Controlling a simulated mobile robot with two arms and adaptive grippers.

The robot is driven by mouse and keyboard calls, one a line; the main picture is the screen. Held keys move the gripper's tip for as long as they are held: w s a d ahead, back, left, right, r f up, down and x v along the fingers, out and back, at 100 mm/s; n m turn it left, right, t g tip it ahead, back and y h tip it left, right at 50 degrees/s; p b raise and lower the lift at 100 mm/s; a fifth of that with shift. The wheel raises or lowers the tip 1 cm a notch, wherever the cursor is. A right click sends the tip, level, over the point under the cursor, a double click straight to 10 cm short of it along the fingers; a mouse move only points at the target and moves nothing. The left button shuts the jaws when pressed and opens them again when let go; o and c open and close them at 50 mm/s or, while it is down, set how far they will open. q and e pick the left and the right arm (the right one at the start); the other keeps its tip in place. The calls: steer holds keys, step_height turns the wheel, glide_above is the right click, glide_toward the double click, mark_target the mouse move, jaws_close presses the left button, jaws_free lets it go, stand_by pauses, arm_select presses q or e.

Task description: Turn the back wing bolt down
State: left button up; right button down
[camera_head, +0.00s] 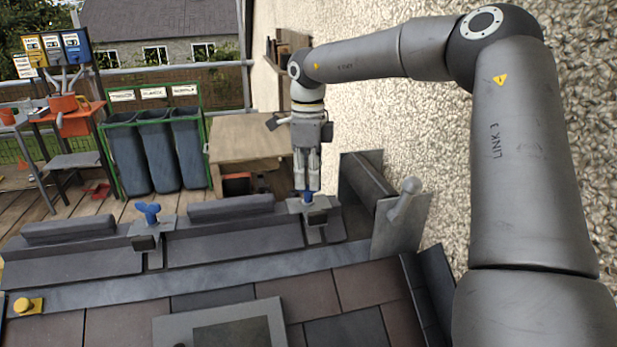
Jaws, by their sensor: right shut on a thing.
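Two blue wing bolts stand on grey clamp brackets along the ridge of the roof. My right gripper (308,186) points straight down and is shut on the right-hand wing bolt (308,198), whose wings are mostly hidden between the fingers. Its clamp bracket (318,217) sits at the ridge just below. The other wing bolt (148,211) shows its wings clearly on the left clamp bracket (143,241), with no gripper near it. I cannot tell from this view how far either bolt is screwed in. My left gripper is not in view.
Dark ridge pieces (230,207) lie between and beside the brackets. A grey plate with a rounded knob (404,212) stands right of my gripper, near the rough wall (400,130). A wooden table (245,146) and green-framed bins (155,150) stand behind. A framed panel (180,330) is in front.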

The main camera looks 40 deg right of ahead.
mark_target(308, 182)
steer(key=shift+w+r, duration=0.25)
steer(key=shift+r, duration=0.1)
steer(key=c, duration=1.6)
jaws_free()
steer(key=shift+s, duration=0.1)
steer(key=shift+f, duration=0.2)
steer(key=shift+r, duration=0.1)
step_height(308, 182, up, 12)
